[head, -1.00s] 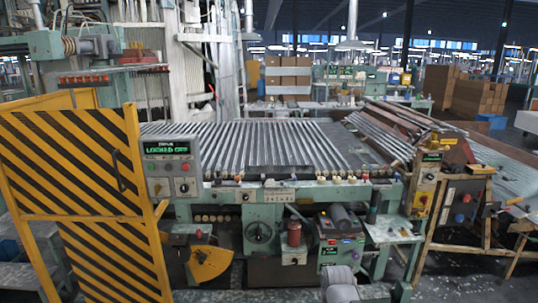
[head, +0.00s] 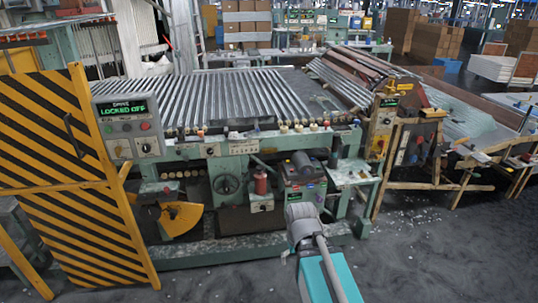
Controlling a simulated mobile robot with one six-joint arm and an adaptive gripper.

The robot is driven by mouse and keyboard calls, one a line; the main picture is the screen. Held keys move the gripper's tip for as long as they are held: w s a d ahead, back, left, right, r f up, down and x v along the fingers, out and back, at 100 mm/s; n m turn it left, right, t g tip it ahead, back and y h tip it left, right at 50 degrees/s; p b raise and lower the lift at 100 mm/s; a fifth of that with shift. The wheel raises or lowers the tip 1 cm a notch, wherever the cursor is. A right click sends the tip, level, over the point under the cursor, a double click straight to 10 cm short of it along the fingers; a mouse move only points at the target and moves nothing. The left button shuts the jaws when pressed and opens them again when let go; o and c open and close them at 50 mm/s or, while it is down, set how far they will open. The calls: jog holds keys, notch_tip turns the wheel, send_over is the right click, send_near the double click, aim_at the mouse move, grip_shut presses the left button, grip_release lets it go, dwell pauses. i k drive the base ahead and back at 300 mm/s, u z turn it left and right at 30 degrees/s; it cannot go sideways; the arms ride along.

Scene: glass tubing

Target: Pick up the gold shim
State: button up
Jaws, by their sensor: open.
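I cannot make out a gold shim in the head view; at this size, small pieces on the machine blur together. The tubing machine (head: 225,150) stands ahead, green, with a sloping bed of glass tubes (head: 230,98) on top. A small green side shelf (head: 352,172) juts from its right end, with small items too blurred to name. My grey and teal arm links rise from the bottom edge in front of the machine. My gripper does not show, so its place relative to the shim cannot be told.
A yellow and black striped barrier (head: 55,125) stands at the left. A control box (head: 127,122) reads "LOCKED OFF". A wooden-framed rack (head: 440,165) with more tubing stands at the right. The grey floor (head: 430,250) is open at the front right, with scattered white bits.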

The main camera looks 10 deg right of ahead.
aim_at(362, 176)
jog(key=k, duration=1.35)
jog(key=z, duration=0.5)
jog(key=i, duration=1.1)
jog(key=z, duration=0.65)
jog(key=i, duration=1.8)
jog(key=u, duration=0.65)
